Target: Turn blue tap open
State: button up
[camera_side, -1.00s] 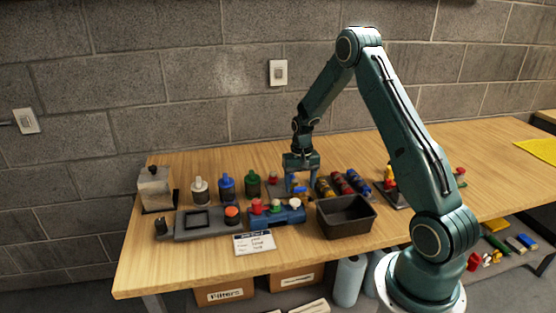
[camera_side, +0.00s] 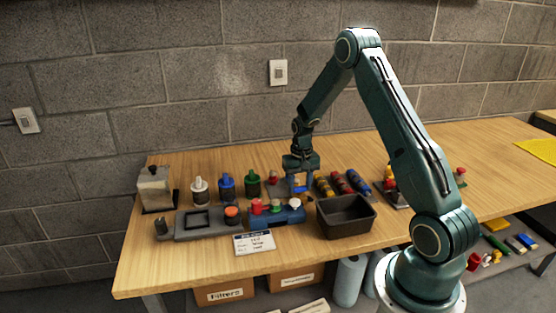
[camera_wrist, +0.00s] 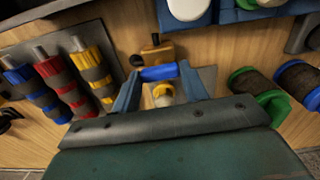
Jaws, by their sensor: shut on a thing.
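The blue tap handle (camera_wrist: 159,73) is a short blue bar on a brass tap body (camera_wrist: 152,50) in the wrist view. My gripper (camera_wrist: 160,88) is shut on the blue handle, with one finger at each end of it. In the side view my gripper (camera_side: 301,182) reaches down at the back middle of the table, and the blue handle (camera_side: 299,189) shows small between its fingers. A round yellowish part (camera_wrist: 163,94) lies just below the handle in the wrist view. The tap's base plate is partly hidden by my gripper.
A dark open bin (camera_side: 346,217) stands to the right, in front of yellow, red and blue banded cylinders (camera_side: 340,183). A blue block with coloured caps (camera_side: 278,217) is close in front of the tap.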

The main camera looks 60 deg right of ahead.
jog(key=n, duration=0.4)
jog(key=shift+n, duration=0.4)
jog(key=n, duration=0.4)
jog(key=shift+n, duration=0.3)
jog(key=n, duration=0.4)
jog(key=shift+r+n, duration=0.1)
jog(key=shift+n, duration=2)
jog(key=o, duration=1)
jog(key=shift+r, duration=0.1)
